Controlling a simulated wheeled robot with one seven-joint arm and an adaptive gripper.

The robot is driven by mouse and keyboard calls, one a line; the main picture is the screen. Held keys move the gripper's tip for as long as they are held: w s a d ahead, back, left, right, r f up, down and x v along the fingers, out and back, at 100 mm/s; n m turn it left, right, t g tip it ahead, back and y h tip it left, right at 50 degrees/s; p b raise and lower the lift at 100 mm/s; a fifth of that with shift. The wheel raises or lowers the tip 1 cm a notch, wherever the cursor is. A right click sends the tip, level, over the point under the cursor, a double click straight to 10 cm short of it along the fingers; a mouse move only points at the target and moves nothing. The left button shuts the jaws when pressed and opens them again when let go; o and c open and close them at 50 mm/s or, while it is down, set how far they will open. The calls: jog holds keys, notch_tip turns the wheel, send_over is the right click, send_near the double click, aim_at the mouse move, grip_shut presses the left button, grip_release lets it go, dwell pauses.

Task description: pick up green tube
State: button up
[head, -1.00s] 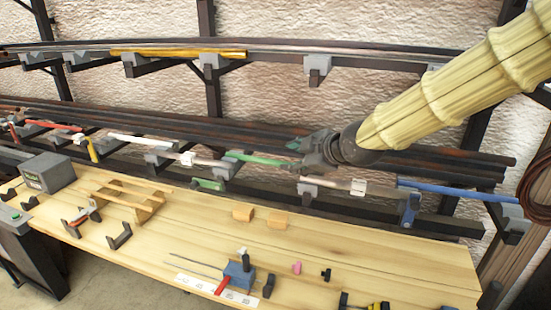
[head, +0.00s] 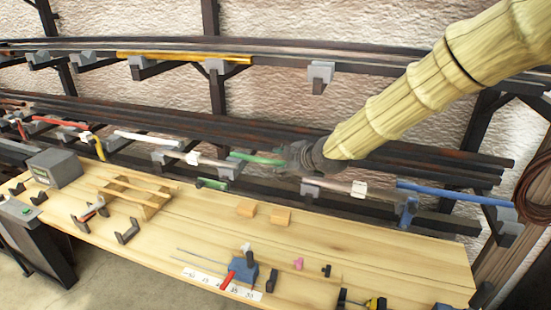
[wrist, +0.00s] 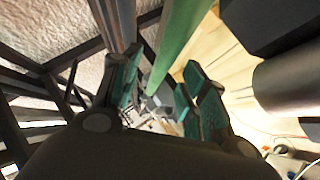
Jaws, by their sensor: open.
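The green tube (head: 257,158) lies along the lower rack of the wall in the head view, its right part hidden by my gripper (head: 287,157). In the wrist view the green tube (wrist: 180,38) runs from the top edge down toward the middle of the picture. My gripper (wrist: 160,88) is open there, with one teal-padded finger on each side of the tube's line. The tube appears between the fingers. I cannot tell whether either finger touches it.
Dark bars (head: 130,118) run behind the tube. A white tube (head: 148,138) and a blue tube (head: 455,193) lie on the same rack. Below is a wooden bench (head: 370,245) with a blue clamp block (head: 243,270) and wooden blocks (head: 280,217).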

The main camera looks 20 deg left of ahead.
jog(key=shift+w+a+f, duration=0.2)
jog(key=shift+a+f, duration=0.1)
jog(key=shift+a, duration=0.05)
grip_shut()
jog(key=shift+r, duration=0.1)
